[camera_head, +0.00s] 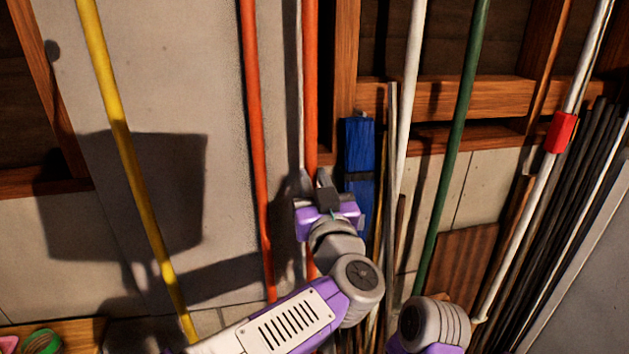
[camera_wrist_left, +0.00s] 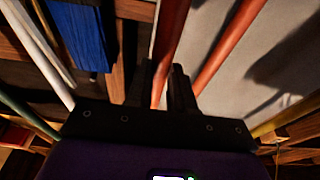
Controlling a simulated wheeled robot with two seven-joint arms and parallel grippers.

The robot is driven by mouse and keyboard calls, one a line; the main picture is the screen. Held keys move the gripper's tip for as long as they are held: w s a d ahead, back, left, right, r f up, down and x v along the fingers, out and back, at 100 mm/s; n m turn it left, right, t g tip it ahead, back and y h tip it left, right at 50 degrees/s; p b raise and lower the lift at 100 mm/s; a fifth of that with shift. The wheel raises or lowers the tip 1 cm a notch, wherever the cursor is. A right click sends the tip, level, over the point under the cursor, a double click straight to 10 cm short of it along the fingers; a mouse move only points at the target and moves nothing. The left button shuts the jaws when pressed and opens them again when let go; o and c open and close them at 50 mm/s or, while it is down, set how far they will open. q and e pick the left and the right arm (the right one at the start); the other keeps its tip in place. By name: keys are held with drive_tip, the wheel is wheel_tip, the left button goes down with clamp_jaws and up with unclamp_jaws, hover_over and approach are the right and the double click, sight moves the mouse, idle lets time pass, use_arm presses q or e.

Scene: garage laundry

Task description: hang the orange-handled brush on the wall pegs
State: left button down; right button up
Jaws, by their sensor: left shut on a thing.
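Two orange handles run up the wall in the head view. My left gripper (camera_head: 315,182) is shut on the right one (camera_head: 310,90), which runs up out of the picture. In the left wrist view this orange handle (camera_wrist_left: 172,35) passes between the dark fingers (camera_wrist_left: 170,90). The other orange handle (camera_head: 254,130) stands apart to its left. It also shows in the left wrist view (camera_wrist_left: 232,45). The brush head and the wall pegs cannot be made out. My right gripper is not in view; only a part of that arm shows at the bottom.
A blue folded thing (camera_head: 358,160) hangs just right of my left gripper. White (camera_head: 410,90) and green (camera_head: 465,90) poles stand further right, with a red-banded white pole (camera_head: 560,130). A yellow pole (camera_head: 120,130) leans at left. Bare wall (camera_head: 190,90) lies between yellow and orange.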

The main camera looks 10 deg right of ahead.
use_arm(q)
drive_tip(key=c, duration=0.9)
unclamp_jaws()
drive_tip(key=shift+f, duration=0.1)
drive_tip(key=shift+f, duration=0.1)
drive_tip(key=shift+s, duration=0.1)
